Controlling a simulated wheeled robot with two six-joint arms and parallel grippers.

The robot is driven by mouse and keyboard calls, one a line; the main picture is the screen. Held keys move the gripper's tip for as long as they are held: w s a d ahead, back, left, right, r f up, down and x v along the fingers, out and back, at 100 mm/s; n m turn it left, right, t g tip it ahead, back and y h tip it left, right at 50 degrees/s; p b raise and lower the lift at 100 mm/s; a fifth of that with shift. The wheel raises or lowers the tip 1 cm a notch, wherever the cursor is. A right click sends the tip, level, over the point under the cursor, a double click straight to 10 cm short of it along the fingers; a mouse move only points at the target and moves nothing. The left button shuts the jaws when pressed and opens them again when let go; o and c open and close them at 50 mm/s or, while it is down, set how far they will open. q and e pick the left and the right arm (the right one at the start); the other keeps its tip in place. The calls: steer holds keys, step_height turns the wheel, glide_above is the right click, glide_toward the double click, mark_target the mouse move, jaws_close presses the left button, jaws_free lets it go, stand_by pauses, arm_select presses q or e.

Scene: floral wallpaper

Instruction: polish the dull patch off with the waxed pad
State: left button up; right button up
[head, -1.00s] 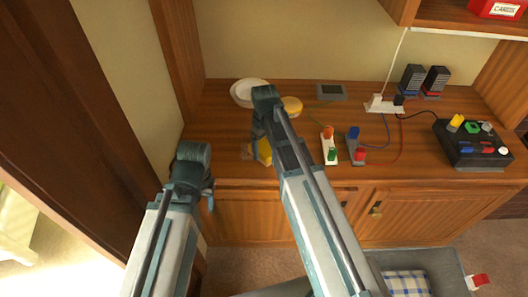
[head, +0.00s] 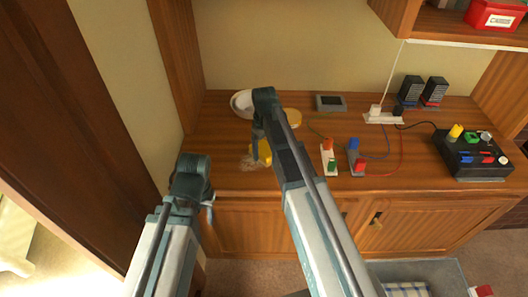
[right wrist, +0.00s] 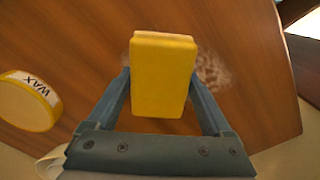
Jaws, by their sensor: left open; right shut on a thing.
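The yellow pad (right wrist: 163,75) is held between the fingers of my right gripper (right wrist: 165,92). In the head view my right gripper (head: 258,150) is over the left part of the wooden counter, with the pad (head: 264,152) partly hidden by the arm. The dull patch (right wrist: 212,72) is a pale, scuffed area on the wood, showing beside and partly behind the pad. Whether the pad touches the wood I cannot tell. The wax tin (right wrist: 30,100) is yellow with a WAX label. My left gripper (head: 208,200) hangs in front of the counter's left edge, empty.
A white bowl (head: 241,103) stands at the back left. Coloured plug blocks (head: 328,158), a power strip (head: 383,116) with cables, and a dark control box (head: 474,156) are to the right. A wall borders the counter's left side.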

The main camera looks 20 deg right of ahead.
mark_target(264, 140)
steer(key=shift+w+d+r, duration=0.1)
steer(key=shift+w+d, duration=0.2)
steer(key=shift+w, duration=0.65)
steer(key=shift+w+d, duration=0.25)
steer(key=shift+w, duration=0.7)
steer(key=shift+w+a, duration=0.2)
steer(key=shift+a, duration=0.75)
steer(key=shift+s, duration=0.1)
steer(key=shift+s+a, duration=0.3)
steer(key=shift+s, duration=0.6)
steer(key=shift+s+a, duration=0.25)
steer(key=shift+s, duration=0.6)
